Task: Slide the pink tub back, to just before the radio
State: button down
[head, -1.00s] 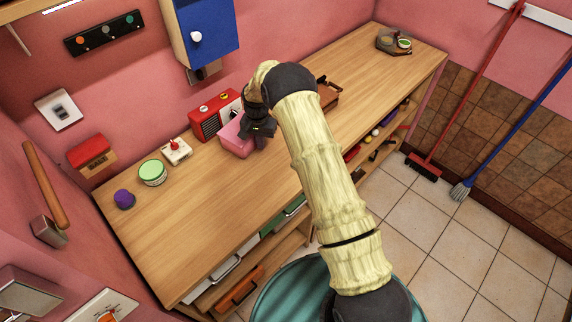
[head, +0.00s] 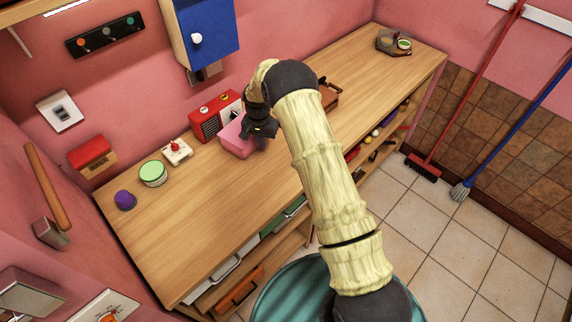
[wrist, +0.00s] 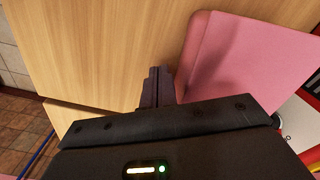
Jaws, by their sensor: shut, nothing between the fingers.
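The pink tub (head: 236,141) stands on the wooden workbench, right in front of the red radio (head: 208,120). Any gap between tub and radio is too small to tell. In the wrist view the tub (wrist: 252,62) fills the upper right, with a red edge of the radio (wrist: 310,156) beyond it. My gripper (head: 258,138) is at the tub's front right side in the head view and hides part of it. In the wrist view my gripper (wrist: 157,82) has its fingers together and empty, beside the tub's near side. Whether they touch it is unclear.
A white timer-like box with a red knob (head: 176,151), a green-lidded tin (head: 152,173) and a purple item (head: 125,200) stand left of the radio. A brown wooden carrier (head: 329,93) is to the right, partly behind my arm. The bench front (head: 205,225) is clear.

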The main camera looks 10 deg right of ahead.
jog(key=r+p, duration=0.1)
jog(key=r, duration=0.1)
jog(key=r+p, duration=0.1)
jog(key=r, duration=0.2)
jog(key=shift+s+d+r+p, duration=0.15)
jog(key=shift+s+p, duration=0.05)
jog(key=shift+p, duration=0.2)
dwell(0.5)
jog(key=shift+s+d+r+p, duration=0.5)
jog(key=shift+s+d+r, duration=0.1)
jog(key=shift+s+r, duration=0.2)
jog(key=shift+s+d+r+p, duration=0.45)
jog(key=shift+s+d+r, duration=0.2)
jog(key=shift+s, duration=0.2)
jog(key=s+d+r+n+t, duration=0.1)
jog(key=s+d+r+n, duration=0.35)
jog(key=s+r, duration=0.8)
jog(key=s+d+r, duration=0.2)
jog(key=s, duration=0.5)
jog(key=s+d+r+t, duration=0.1)
jog(key=s+d+r, duration=0.1)
jog(key=s, duration=0.5)
jog(key=shift+s+d+r+t, duration=0.2)
jog(key=shift+d+r+t, duration=0.1)
jog(key=shift+r, duration=0.3)
